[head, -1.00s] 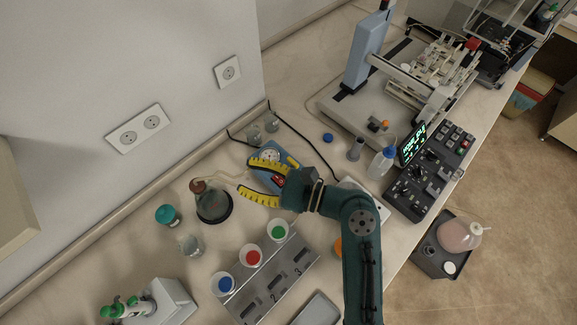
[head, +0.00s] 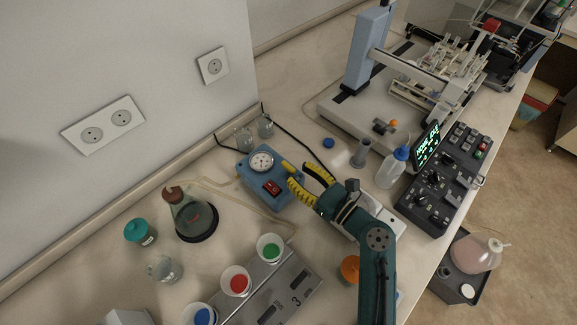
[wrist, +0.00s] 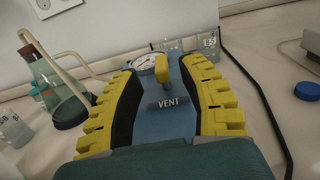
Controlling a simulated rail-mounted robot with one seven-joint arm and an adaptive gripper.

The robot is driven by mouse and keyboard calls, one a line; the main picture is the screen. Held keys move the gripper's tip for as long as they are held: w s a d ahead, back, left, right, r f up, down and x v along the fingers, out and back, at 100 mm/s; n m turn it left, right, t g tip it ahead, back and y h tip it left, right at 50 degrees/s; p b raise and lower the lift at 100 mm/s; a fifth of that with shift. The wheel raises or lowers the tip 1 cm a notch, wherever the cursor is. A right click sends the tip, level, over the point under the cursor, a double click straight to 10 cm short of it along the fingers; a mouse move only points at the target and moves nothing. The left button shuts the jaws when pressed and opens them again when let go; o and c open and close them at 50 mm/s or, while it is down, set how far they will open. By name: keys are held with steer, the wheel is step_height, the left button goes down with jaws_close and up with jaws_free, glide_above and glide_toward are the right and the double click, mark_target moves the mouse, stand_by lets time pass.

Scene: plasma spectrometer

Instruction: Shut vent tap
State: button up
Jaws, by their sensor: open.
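The vent tap is a small yellow handle (wrist: 162,67) on the blue pump box (wrist: 172,118), above a label reading VENT. In the wrist view the handle shows between the ends of my two fingers, with space on both sides. In the head view the tap (head: 287,167) is on the right part of the blue box (head: 256,187), just beyond my fingertips. My gripper (head: 299,175) has yellow-padded fingers, open and empty; it also fills the lower wrist view (wrist: 160,68). Whether a finger touches the tap cannot be told.
The box carries a round gauge (head: 261,161) and a red switch (head: 271,187). A tube links it to a stoppered flask (head: 191,214) at left. Small beakers (head: 265,126) stand behind. A squeeze bottle (head: 393,168) and control panel (head: 447,180) are at right.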

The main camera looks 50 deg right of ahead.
mark_target(295, 171)
steer(key=w, duration=0.4)
steer(key=shift+w, duration=0.15)
steer(key=shift+c, duration=0.2)
jaws_close()
